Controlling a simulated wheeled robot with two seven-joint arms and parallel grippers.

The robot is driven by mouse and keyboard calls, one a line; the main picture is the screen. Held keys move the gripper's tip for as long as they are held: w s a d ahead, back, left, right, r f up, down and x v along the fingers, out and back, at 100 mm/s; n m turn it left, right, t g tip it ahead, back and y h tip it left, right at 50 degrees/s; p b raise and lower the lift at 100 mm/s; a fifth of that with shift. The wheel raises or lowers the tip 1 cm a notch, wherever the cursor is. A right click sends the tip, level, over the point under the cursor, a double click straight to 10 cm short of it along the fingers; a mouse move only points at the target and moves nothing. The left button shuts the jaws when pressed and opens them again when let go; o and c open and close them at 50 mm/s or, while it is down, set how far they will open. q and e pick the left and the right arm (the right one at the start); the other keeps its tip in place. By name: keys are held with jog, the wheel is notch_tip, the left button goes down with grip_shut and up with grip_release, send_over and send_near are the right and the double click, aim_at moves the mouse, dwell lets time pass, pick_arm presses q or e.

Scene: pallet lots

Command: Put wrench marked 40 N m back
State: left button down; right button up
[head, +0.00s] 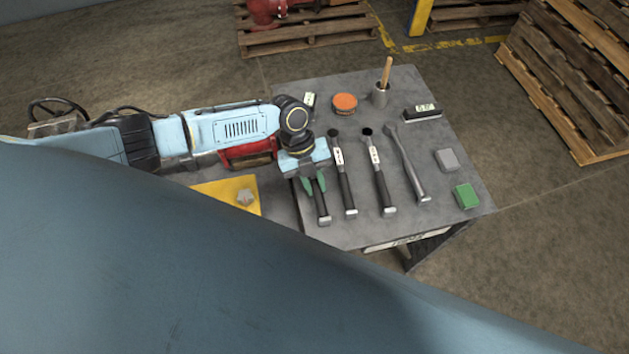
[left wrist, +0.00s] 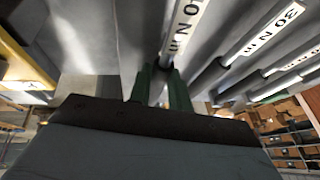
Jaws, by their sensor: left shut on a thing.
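My left gripper (head: 314,186) is shut on the leftmost wrench (head: 322,206), with its green fingers around the dark handle. Its white label in the left wrist view (left wrist: 185,25) shows "0 N m" with the leading digit cut off. In the head view my gripper covers most of this wrench. I cannot tell whether it touches the table. Two other labelled wrenches, a nearer one (head: 348,190) and a farther one (head: 380,180), lie to its right. One label reads "30 N m" in the left wrist view (left wrist: 265,32). My right gripper is out of view.
The grey table (head: 440,185) also holds a steel bar (head: 408,160), a green box (head: 466,195), a grey block (head: 447,159), an orange round tin (head: 344,102), a cup with a wooden handle (head: 380,96) and a black case (head: 422,112). A yellow sheet (head: 215,189) lies left.

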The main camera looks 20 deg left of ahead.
pick_arm(q)
jog(key=shift+f, duration=0.2)
jog(key=c, duration=1.2)
grip_release()
jog(key=v, duration=1.3)
jog(key=shift+r+p, duration=0.25)
jog(key=shift+p, duration=0.2)
jog(key=shift+w+a, duration=0.1)
